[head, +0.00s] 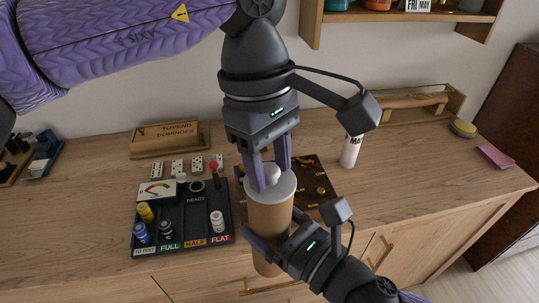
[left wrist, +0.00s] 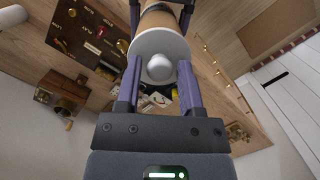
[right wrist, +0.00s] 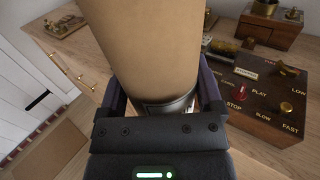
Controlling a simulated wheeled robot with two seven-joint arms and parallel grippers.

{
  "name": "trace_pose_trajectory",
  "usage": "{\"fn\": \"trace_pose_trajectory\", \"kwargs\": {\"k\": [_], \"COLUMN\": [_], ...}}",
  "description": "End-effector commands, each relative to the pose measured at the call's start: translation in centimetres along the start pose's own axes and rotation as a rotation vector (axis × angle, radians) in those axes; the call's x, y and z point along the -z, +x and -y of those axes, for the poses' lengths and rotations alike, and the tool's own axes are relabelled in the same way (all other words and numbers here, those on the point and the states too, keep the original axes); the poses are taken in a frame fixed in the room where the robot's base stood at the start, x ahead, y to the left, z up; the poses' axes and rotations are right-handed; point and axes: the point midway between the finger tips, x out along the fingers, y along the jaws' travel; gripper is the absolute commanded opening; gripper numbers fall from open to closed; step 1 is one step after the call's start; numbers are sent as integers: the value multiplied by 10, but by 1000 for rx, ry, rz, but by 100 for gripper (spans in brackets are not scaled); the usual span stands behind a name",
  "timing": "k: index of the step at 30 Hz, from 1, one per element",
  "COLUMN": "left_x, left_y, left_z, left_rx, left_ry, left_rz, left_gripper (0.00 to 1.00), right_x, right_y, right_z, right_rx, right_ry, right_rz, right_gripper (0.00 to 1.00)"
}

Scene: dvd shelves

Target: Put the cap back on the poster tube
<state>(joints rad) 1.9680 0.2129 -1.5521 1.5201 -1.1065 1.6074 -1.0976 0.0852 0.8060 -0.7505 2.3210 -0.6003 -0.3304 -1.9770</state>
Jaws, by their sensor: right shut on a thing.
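The poster tube (head: 269,218) is a brown cardboard cylinder, upright in front of the counter. My right gripper (head: 276,228) is shut around it below its top; the right wrist view shows the tube (right wrist: 150,45) between the fingers. The white cap (head: 284,187), a disc with a round knob, sits over the tube's top end; whether it is fully seated cannot be told. My left gripper (head: 272,176) points down at the cap, its fingers apart on either side of the knob. In the left wrist view a gap shows between the knob (left wrist: 161,72) and each finger.
A dark wooden control box (head: 318,186) stands just behind the tube. A battery tray (head: 187,243) lies to the left, with a dominoes box (head: 166,137) behind it. A white cylinder (head: 350,152) stands to the right. The counter's right part is mostly clear.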

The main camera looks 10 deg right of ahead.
Motion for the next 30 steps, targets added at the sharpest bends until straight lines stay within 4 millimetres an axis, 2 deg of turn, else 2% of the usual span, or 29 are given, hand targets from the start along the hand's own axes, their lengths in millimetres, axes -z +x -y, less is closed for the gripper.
{"fn": "trace_pose_trajectory", "kwargs": {"k": [1,3,10,13,24,30], "left_x": [0,0,0,0,0,0], "left_y": [0,0,-1,-8,-90,-116], "left_z": [0,0,0,-1,-1,-1], "left_rx": [0,0,0,-2,-2,0], "left_ry": [0,0,0,0,-1,0], "left_rz": [0,0,-1,-2,0,-1], "left_gripper": [61,74,74,74,74,74], "right_x": [0,0,0,0,0,0], "right_y": [0,0,0,0,0,0], "right_z": [0,0,0,0,0,0], "right_rx": [0,0,0,0,0,0], "right_ry": [0,0,0,0,0,0], "right_rz": [1,1,1,1,1,1], "right_gripper": [0,0,0,0,0,0]}}
